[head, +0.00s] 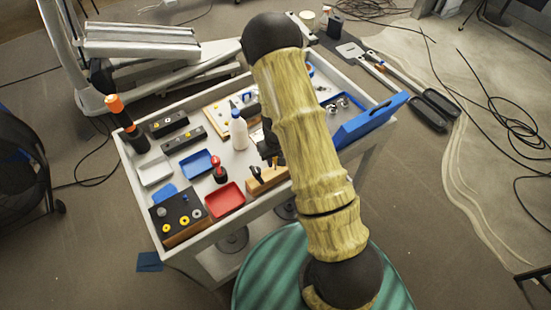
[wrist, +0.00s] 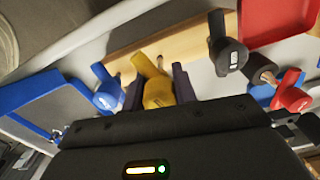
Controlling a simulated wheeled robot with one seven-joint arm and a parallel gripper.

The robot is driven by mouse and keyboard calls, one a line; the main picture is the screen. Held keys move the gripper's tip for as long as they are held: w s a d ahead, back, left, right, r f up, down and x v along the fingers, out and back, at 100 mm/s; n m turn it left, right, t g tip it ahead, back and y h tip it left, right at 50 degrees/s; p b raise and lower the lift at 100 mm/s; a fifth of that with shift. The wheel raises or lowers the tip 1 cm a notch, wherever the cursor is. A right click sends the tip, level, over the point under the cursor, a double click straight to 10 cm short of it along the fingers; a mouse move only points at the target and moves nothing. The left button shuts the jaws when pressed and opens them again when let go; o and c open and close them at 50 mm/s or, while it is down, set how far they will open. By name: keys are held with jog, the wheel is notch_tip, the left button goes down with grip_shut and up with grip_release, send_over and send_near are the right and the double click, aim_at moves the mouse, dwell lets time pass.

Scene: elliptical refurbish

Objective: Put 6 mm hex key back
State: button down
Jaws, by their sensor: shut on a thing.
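My gripper (wrist: 157,87) is shut on a yellow key handle (wrist: 157,93), with one dark finger on each side of it. I take this as the hex key; its size label cannot be read. The handle is close against the wooden rack (wrist: 190,42), near a small hole; whether its tip is in the hole cannot be told. A blue-handled key (wrist: 107,94) is to the left and a black-handled key (wrist: 228,56) to the right. In the head view my gripper (head: 268,152) is partly hidden behind my arm, above the wooden rack (head: 268,181).
A red tray (head: 225,200) is beside the rack. A red-handled tool (wrist: 290,94) is at the right in the wrist view. A white bottle (head: 239,130), a blue tray (head: 199,164) and a blue holder (head: 370,121) crowd the cart (head: 134,170).

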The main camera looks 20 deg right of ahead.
jog(key=shift+f, duration=0.15)
jog(key=shift+f+b, duration=0.8)
jog(key=shift+f+b, duration=0.45)
jog(key=shift+f, duration=0.05)
jog(key=c, duration=1)
grip_release()
jog(key=shift+c, duration=0.2)
jog(key=shift+r, duration=0.15)
notch_tip(320, 180, up, 17)
jog(key=b, duration=0.1)
jog(key=shift+s, duration=0.15)
